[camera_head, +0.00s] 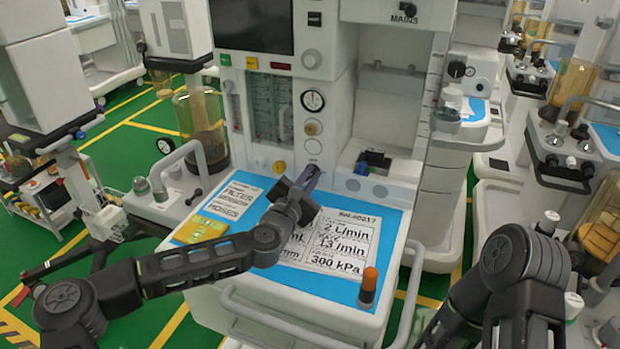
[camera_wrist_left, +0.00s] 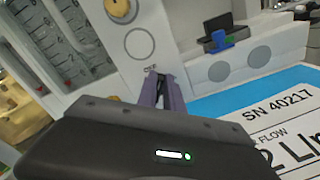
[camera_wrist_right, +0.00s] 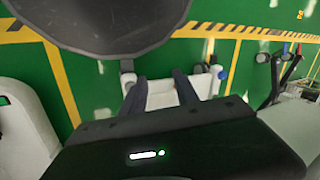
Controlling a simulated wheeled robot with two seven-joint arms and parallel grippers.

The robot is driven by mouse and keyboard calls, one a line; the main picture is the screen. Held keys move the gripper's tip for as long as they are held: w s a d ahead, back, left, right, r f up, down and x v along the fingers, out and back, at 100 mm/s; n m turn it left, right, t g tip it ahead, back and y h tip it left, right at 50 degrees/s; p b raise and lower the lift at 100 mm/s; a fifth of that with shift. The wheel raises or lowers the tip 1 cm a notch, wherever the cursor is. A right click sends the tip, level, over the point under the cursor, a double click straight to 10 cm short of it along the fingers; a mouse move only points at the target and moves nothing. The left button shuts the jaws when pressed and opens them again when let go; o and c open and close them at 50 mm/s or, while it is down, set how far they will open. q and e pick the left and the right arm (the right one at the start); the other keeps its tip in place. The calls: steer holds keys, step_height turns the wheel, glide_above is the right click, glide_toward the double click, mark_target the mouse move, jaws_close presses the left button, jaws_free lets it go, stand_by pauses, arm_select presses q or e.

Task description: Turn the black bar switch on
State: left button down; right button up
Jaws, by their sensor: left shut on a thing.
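My left gripper (camera_head: 312,172) reaches over the cart's worktop to the lower front panel of the white anaesthesia machine. In the left wrist view its purple-grey fingers (camera_wrist_left: 163,92) are closed together against the panel, under a small label. A dark piece (camera_wrist_left: 160,103) shows between them, fitting the black bar switch; the fingers hide most of it, so its angle cannot be told. Another black knob (camera_head: 407,9) sits by the word MAINS at the top. My right gripper (camera_wrist_right: 162,88) has its fingers apart and empty, over the floor.
The blue worktop mat (camera_head: 385,205) carries printed cards (camera_head: 325,240), a yellow label and an orange-topped bottle (camera_head: 368,285). A dial gauge (camera_head: 313,100) and a yellow knob (camera_head: 312,128) are above my left gripper. A handrail (camera_head: 290,325) runs along the front. Other carts stand on both sides.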

arm_select(q)
steer(key=c, duration=1.5)
jaws_free()
steer(key=shift+b+v, duration=0.45)
steer(key=shift+v, duration=3.45)
